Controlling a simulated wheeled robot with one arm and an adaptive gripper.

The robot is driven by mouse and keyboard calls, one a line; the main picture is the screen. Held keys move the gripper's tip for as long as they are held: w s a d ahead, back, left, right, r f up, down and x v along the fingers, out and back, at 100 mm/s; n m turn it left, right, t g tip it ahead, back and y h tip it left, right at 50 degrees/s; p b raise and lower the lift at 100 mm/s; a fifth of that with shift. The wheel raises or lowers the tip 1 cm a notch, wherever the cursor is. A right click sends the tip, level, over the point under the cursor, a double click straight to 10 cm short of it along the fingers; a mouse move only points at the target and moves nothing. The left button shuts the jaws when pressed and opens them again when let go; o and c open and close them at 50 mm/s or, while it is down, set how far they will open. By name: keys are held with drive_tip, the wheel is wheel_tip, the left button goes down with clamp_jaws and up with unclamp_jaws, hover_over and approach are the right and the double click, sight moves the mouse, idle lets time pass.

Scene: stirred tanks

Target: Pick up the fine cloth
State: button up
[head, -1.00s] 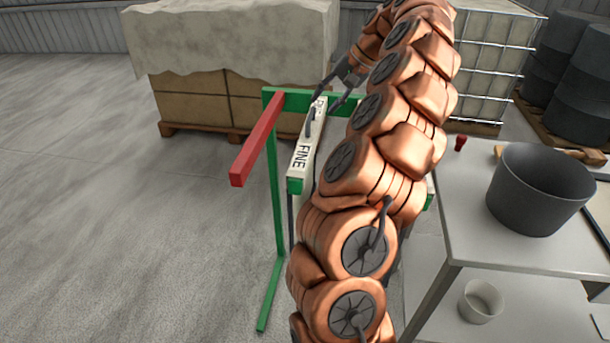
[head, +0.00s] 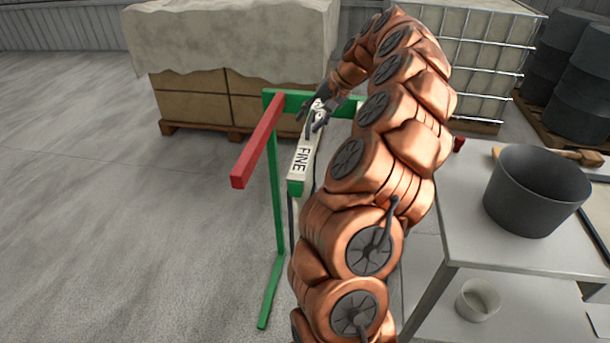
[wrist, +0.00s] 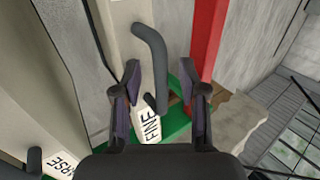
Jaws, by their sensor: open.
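The fine cloth shows as a pale bar labelled FINE (head: 302,158) on the green rack, with a green end at the front. In the wrist view its pale surface (wrist: 128,35) carries a dark curved handle (wrist: 157,65) and the FINE label. My gripper (head: 310,117) is at the far part of this bar, beyond the label. In the wrist view my gripper (wrist: 163,97) is open, with the dark handle showing between its two fingers. I cannot tell whether they touch it. My arm hides part of the rack's right side.
A red bar (head: 258,140) runs beside the cloth on the left. A second label ending in RSE (wrist: 62,165) lies at the lower left of the wrist view. A table (head: 480,255) with a dark bucket (head: 535,200) stands right. Floor at left is clear.

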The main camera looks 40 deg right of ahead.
drive_tip(key=shift+c, duration=0.2)
clamp_jaws()
idle(0.6)
